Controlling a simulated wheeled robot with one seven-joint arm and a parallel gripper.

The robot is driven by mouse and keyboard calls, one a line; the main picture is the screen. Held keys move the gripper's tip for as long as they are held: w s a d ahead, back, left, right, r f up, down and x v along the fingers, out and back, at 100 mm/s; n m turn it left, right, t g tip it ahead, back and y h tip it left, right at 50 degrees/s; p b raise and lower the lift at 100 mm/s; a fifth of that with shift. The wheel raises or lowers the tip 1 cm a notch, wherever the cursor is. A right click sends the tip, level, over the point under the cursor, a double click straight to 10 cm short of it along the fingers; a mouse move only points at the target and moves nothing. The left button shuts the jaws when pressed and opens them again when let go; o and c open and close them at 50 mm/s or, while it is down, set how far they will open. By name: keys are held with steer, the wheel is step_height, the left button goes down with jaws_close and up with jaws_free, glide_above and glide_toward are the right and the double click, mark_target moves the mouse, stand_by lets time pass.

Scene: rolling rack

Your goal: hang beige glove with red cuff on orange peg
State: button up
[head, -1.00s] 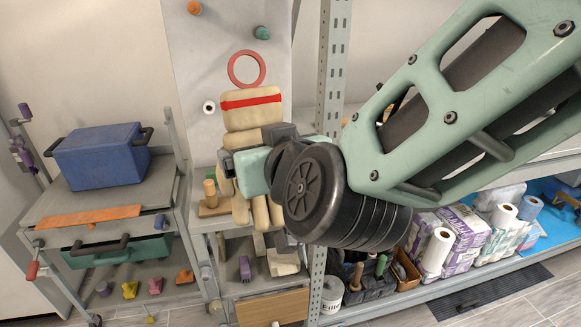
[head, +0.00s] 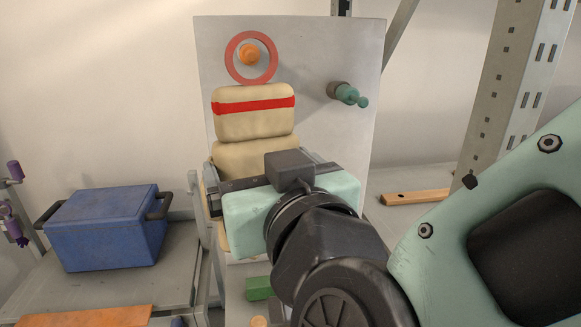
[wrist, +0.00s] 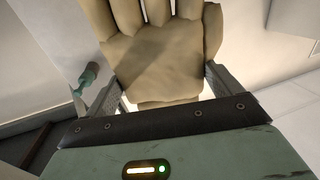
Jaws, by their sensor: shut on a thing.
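The beige glove (head: 253,112) with its red cuff band hangs upright in front of the grey-white board, fingers down. My gripper (head: 268,178) is shut on the beige glove across its lower part. The wrist view shows the palm (wrist: 155,55) between the two fingers. The red ring (head: 231,66) at the top of the glove encircles the orange peg (head: 249,54) in the head view. I cannot tell whether the peg tip is through the ring or still behind it. The glove's fingers are mostly hidden behind my gripper in the head view.
A teal peg (head: 347,94) sticks out of the board (head: 300,60) to the right of the glove; it also shows in the wrist view (wrist: 86,79). A blue bin (head: 108,228) stands on a shelf at left. A perforated grey post (head: 505,90) rises at right.

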steer(key=shift+d+x, duration=0.15)
steer(key=shift+x, duration=0.65)
steer(key=shift+d+x, duration=0.1)
steer(key=shift+x, duration=0.75)
steer(key=shift+w+r, duration=0.1)
steer(key=shift+w, duration=0.1)
steer(key=shift+d+x, duration=0.25)
steer(key=shift+x, duration=0.8)
steer(key=shift+w+a, duration=0.1)
steer(key=shift+w, duration=0.3)
steer(key=shift+w+d+b+x, duration=0.1)
steer(key=shift+d+b+x, duration=0.1)
steer(key=shift+x, duration=0.75)
steer(key=shift+w+d+b+x, duration=0.1)
steer(key=shift+d+b+x, duration=0.05)
steer(key=shift+x, duration=0.75)
steer(key=shift+w+d+b+x, duration=0.1)
steer(key=shift+d+b+x, duration=0.1)
steer(key=shift+x, duration=0.75)
steer(key=shift+r, duration=0.1)
steer(key=shift+s, duration=0.1)
